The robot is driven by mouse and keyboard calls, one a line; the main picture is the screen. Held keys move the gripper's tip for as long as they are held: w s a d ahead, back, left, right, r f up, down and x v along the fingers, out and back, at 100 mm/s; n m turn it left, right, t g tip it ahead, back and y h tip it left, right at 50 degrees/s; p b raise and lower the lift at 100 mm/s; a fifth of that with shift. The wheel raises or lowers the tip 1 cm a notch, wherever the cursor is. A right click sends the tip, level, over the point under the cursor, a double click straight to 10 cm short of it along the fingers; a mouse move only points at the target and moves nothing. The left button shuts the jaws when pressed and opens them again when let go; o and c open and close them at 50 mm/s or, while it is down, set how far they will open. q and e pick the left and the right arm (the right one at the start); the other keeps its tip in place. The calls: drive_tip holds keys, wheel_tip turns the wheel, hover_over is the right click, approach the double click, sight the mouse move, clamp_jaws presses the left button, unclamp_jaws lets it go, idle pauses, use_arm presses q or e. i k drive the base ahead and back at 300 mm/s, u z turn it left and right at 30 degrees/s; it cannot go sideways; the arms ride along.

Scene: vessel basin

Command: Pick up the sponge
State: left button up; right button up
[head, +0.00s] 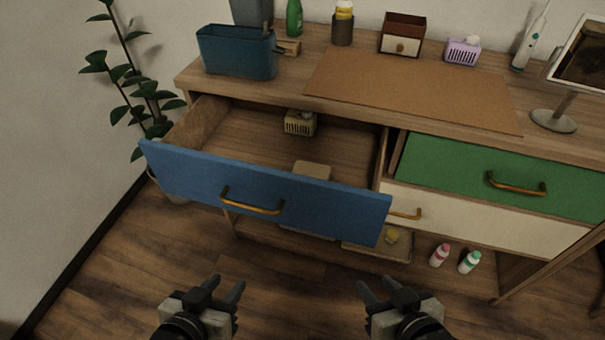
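I cannot pick out a sponge for certain. A small yellow item (391,236) lies in a shallow tray (375,252) on the low shelf, too small to identify. A plain beige block (312,169) sits in the open blue-fronted drawer (265,190), partly hidden by its front. A small slotted cream basket (299,123) stands at the drawer's back, with something small in it. My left gripper (226,286) is open and empty over the floor, in front of the drawer. My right gripper (376,288) is open and empty, below the shelf tray in the picture.
On the dresser top are a blue bin (237,55), a brown mat (415,88), a purple basket (462,51) and a mirror (580,55). A green drawer (503,175) is at right. A plant (140,85) is at left.

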sight(312, 169)
drive_tip(key=u, duration=3.35)
drive_tip(key=k, duration=1.05)
drive_tip(key=z, duration=1.65)
